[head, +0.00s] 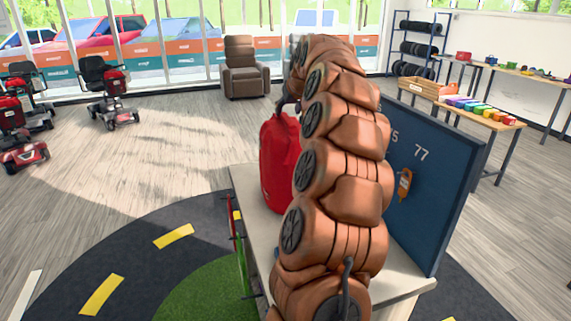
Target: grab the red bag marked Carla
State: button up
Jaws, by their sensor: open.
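A red bag (275,160) stands upright on a pale counter (247,185), just left of my copper arm. My arm hides its right side, and no name can be read on it from here. My gripper (287,101) is a small dark shape at the bag's top, left of the arm's far end. It is mostly hidden behind the arm. It is open, and I cannot tell whether it touches the bag.
A blue board (430,185) with numbers and a hanging brown tag (405,184) rises right of my arm. Red-and-black scooters (108,92) stand at the left. A brown armchair (245,70) is at the back. The floor left of the counter is mostly clear.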

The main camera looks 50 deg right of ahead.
aim_at(286, 116)
jog(key=p+x, duration=0.2)
jog(key=x, duration=0.2)
jog(key=shift+d+p, duration=0.2)
jog(key=shift+p, duration=0.15)
jog(key=shift+w+d+f, duration=0.1)
jog(key=shift+w+f, duration=0.1)
jog(key=shift+f, duration=0.2)
jog(key=shift+c, duration=0.4)
grip_shut()
